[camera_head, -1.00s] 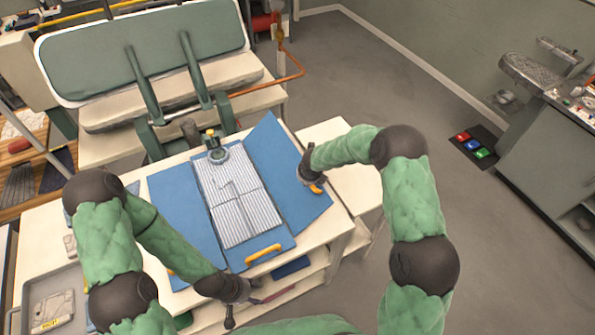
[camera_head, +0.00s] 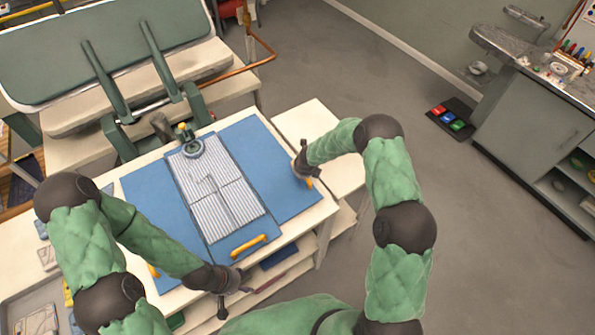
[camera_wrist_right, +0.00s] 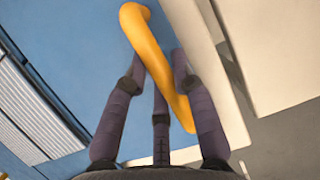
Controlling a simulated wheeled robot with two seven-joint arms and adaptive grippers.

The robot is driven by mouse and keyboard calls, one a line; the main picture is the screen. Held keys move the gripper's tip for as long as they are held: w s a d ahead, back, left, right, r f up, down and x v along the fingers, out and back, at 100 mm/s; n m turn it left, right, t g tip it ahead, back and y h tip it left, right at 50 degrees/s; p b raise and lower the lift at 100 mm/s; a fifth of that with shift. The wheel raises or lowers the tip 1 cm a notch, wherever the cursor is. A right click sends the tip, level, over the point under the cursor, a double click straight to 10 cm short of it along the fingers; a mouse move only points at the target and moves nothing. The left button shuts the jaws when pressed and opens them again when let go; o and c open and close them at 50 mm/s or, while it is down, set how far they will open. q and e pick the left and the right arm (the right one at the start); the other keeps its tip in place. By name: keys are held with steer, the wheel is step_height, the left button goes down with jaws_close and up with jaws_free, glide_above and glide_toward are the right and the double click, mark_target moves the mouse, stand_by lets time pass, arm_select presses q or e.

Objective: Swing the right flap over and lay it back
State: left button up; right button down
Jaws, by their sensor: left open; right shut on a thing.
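The blue folding board lies on the white table. Its right flap (camera_head: 268,155) is spread out to the right and looks flat or nearly flat. A folded striped shirt (camera_head: 217,195) lies on the middle panel. My right gripper (camera_head: 304,174) is shut on the right flap's yellow handle (camera_head: 309,184) at the flap's outer edge. In the right wrist view the yellow handle (camera_wrist_right: 155,60) runs between the dark fingers. My left gripper (camera_head: 232,285) is open and empty, in front of the bottom flap (camera_head: 236,242). The left flap (camera_head: 147,205) lies flat, partly hidden by my left arm.
A yellow handle (camera_head: 249,245) sits on the bottom flap. A small round device (camera_head: 193,147) stands at the board's top end. A green padded press (camera_head: 100,50) stands behind the table. A grey tray (camera_head: 18,301) is at lower left. Open floor lies to the right.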

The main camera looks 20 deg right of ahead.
steer(key=shift+w+d+f, duration=0.2)
steer(key=shift+d+f, duration=0.05)
steer(key=shift+f, duration=0.15)
steer(key=c, duration=1.3)
jaws_free()
steer(key=shift+d, duration=0.1)
steer(key=shift+o, duration=0.2)
steer(key=shift+r, duration=0.1)
steer(key=shift+s+r, duration=0.15)
steer(key=shift+r, duration=0.15)
steer(key=v, duration=1)
steer(key=shift+s+d, duration=0.1)
steer(key=shift+d, duration=0.05)
steer(key=shift+s+r, duration=0.25)
steer(key=shift+r, duration=0.15)
